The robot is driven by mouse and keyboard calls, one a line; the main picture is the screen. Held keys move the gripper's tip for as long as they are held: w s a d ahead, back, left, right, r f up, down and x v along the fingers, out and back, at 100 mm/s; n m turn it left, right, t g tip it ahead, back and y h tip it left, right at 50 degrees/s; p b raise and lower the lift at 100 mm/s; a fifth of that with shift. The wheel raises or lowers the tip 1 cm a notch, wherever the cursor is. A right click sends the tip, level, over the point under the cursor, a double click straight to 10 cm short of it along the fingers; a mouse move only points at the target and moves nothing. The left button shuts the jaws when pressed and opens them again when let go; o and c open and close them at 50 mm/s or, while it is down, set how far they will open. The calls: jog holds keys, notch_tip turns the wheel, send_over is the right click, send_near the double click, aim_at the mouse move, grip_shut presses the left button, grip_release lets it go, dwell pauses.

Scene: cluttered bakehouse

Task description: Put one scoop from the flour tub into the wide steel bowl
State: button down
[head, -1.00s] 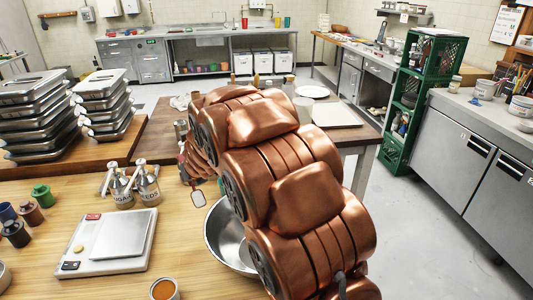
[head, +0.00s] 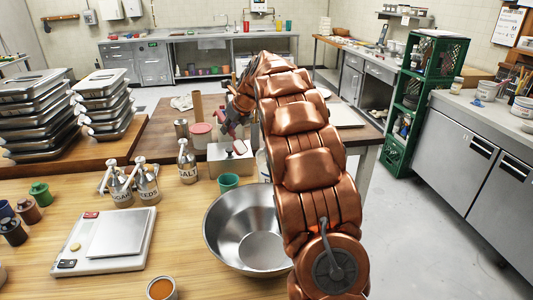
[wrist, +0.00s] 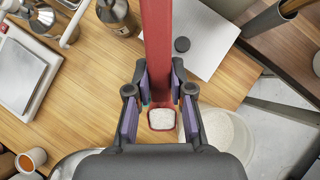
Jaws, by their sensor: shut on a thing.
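My gripper (wrist: 160,88) is shut on a red scoop (wrist: 157,40). White flour fills the scoop's pan, which shows between and below the fingers in the wrist view. In the head view my gripper (head: 232,122) is beyond the wide steel bowl (head: 222,222), above the back of the wooden table. The bowl is empty where I see inside; my arm covers its right edge. Its rim shows at the lower left of the wrist view (wrist: 66,166). The flour tub (wrist: 243,135) is right of the scoop in the wrist view, full of white, partly hidden by my gripper.
A pale box (head: 222,166) and a green cup (head: 228,182) stand behind the bowl. A salt bottle (head: 187,165), two more dispensers and a scale (head: 110,240) are to the left. An orange-filled cup (head: 161,289) is at the front.

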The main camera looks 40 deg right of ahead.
jog(key=s+d+f+n, duration=0.1)
jog(key=s+d+f, duration=0.1)
jog(key=d+f, duration=0.1)
jog(key=s+d+f+n+g+y, duration=0.1)
jog(key=s+d+f, duration=0.2)
jog(key=s+d+f+n+b, duration=0.1)
jog(key=s+d+f, duration=0.1)
jog(key=d+f, duration=0.1)
jog(key=shift+s+d+f+g, duration=0.1)
jog(key=shift+s+d+g, duration=0.15)
jog(key=shift+d+g, duration=0.25)
dwell(0.4)
jog(key=shift+r, duration=0.2)
